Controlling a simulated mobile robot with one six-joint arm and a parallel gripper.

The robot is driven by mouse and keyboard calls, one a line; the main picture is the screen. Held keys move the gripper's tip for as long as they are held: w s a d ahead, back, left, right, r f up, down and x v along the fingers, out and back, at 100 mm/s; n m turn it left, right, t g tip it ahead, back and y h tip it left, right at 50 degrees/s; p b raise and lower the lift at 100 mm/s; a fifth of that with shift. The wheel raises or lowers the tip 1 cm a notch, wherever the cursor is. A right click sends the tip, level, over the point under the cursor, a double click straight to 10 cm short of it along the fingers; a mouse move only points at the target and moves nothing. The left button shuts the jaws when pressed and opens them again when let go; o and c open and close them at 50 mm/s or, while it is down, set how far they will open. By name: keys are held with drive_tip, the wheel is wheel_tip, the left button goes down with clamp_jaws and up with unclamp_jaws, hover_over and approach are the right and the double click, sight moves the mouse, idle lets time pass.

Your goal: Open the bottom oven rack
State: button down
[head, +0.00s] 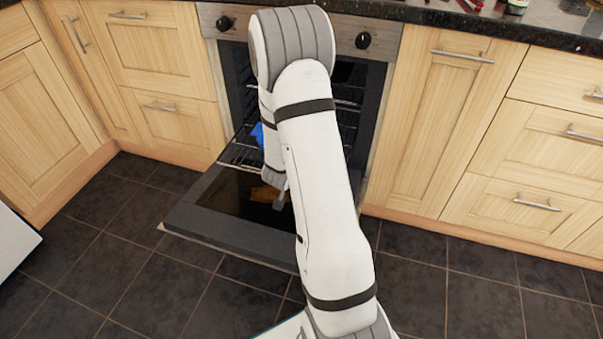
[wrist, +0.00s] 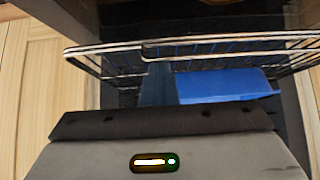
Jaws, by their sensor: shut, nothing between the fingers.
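The oven (head: 362,75) has its door (head: 200,222) folded down over the floor. Wire racks show inside. A lower rack (head: 238,160) shows at the left of my arm, just above the door; the arm hides most of it. In the wrist view, a wire rack (wrist: 230,38) with a bright front rail spans the picture. My gripper (head: 257,134) has blue fingers and reaches into the oven opening. In the wrist view, the blue fingers (wrist: 215,87) are shut and empty, close to the rail. I cannot tell whether they touch it.
Light wood cabinets (head: 430,110) with metal handles stand on both sides of the oven. A dark granite counter (head: 440,14) runs above, with small items at the right. Oven knobs (head: 363,40) sit above the opening. Dark floor tiles (head: 430,280) are clear at the right.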

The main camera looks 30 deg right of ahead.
drive_tip(key=s+a+r+n+y+p, duration=0.2)
drive_tip(key=a+r+p, duration=0.45)
drive_tip(key=r, duration=0.55)
drive_tip(key=s+a+r+n+y+p, duration=0.1)
drive_tip(key=s+a+r+y+p, duration=0.35)
drive_tip(key=r, duration=0.75)
drive_tip(key=a+r+n+p, duration=0.2)
drive_tip(key=a+r+p, duration=0.5)
drive_tip(key=r+p, duration=0.3)
drive_tip(key=s+r+n+g+p, duration=0.1)
drive_tip(key=s+r+n+p, duration=0.1)
drive_tip(key=s+r+p, duration=0.3)
drive_tip(key=s+r+n+g+p, duration=0.2)
drive_tip(key=s+r+p, duration=0.3)
drive_tip(key=s+r, duration=0.7)
wheel_tip(320, 180, up, 6)
drive_tip(key=shift+s+a+f+n+p, duration=0.2)
drive_tip(key=shift+s+a+n+p, duration=0.05)
drive_tip(key=shift+s+n+p, duration=0.15)
drive_tip(key=shift+w, duration=0.1)
drive_tip(key=shift+d, duration=0.1)
drive_tip(key=shift+d, duration=0.1)
